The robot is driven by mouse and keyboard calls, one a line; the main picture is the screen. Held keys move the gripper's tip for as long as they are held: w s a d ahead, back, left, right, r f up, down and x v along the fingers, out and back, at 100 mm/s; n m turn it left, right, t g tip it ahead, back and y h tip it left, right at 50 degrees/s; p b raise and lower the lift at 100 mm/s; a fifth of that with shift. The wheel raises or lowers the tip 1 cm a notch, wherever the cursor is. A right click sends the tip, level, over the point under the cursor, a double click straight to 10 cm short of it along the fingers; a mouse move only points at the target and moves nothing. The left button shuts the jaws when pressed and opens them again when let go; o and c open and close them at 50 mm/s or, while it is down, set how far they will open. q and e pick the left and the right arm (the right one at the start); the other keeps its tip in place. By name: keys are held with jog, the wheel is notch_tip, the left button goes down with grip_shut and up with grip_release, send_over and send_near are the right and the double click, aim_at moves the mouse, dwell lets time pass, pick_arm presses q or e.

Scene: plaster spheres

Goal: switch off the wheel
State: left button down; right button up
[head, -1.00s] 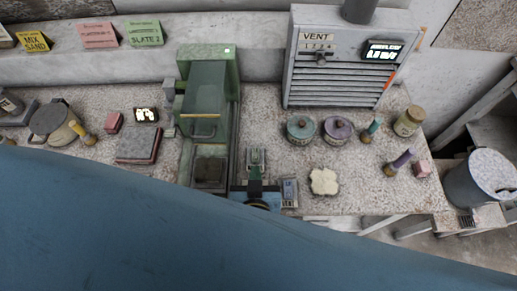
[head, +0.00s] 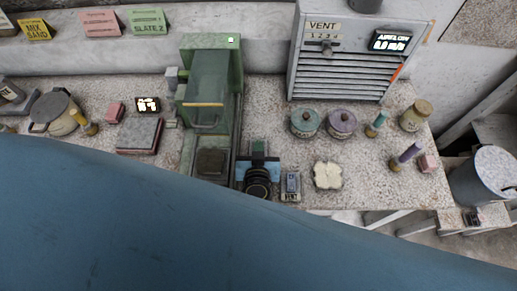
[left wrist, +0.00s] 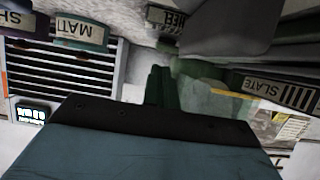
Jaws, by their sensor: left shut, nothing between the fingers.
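The green machine (head: 211,75), with a clear shield and a yellow-orange bar, stands left of centre in the head view. I cannot tell the wheel itself inside it. My left gripper (head: 258,148) is just right of the machine's lower part, over the bench, with its dark green fingers together and nothing held. It hides most of a small grey fixture there. In the left wrist view the shut fingers (left wrist: 160,86) point toward an upside-down sign ending in "EEL" (left wrist: 166,19). No switch position can be read. My right gripper is in neither view.
A small grey-blue box (head: 291,185) and a pale scalloped piece (head: 327,175) lie right of the gripper. Lidded jars (head: 305,123) stand below the vent cabinet (head: 345,60). A book-like block (head: 139,135) lies left. My blue arm covers the front.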

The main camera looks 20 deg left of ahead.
pick_arm(q)
jog(key=shift+f, duration=0.55)
jog(key=shift+s+d+f, duration=0.1)
jog(key=shift+s, duration=0.05)
jog(key=shift+s+f, duration=0.1)
jog(key=shift+f, duration=0.2)
jog(key=shift+p, duration=0.3)
jog(key=shift+r+p, duration=0.85)
jog(key=shift+p, duration=0.2)
